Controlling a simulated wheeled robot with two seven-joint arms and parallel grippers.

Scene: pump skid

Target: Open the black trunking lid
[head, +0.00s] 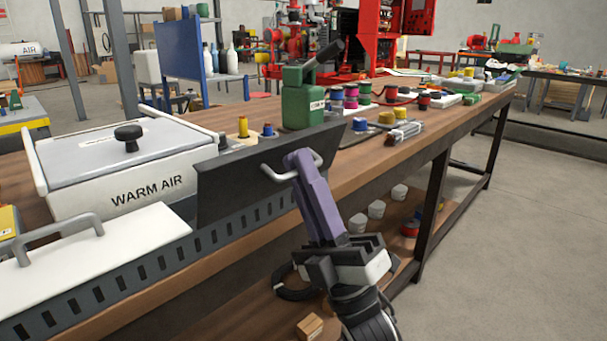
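The black trunking lid (235,178) is a long dark panel above the grey slotted trunking (150,268) along the table's front edge. It stands tilted up, its broad face toward me. A light grey bar handle (272,172) sits on its face near the right end. My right gripper (302,160), with purple fingers, reaches up from below. Its fingertips are close together at the handle and look shut on it, hiding part of the bar. The trunking's inside is hidden behind the lid. My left gripper is not in view.
A white lid (95,250) with a grey handle covers the trunking's left part. A WARM AIR box (130,165) stands close behind the black lid. A green device (303,98) and several coloured spools (350,95) are farther back. Open floor (510,240) lies right of the table.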

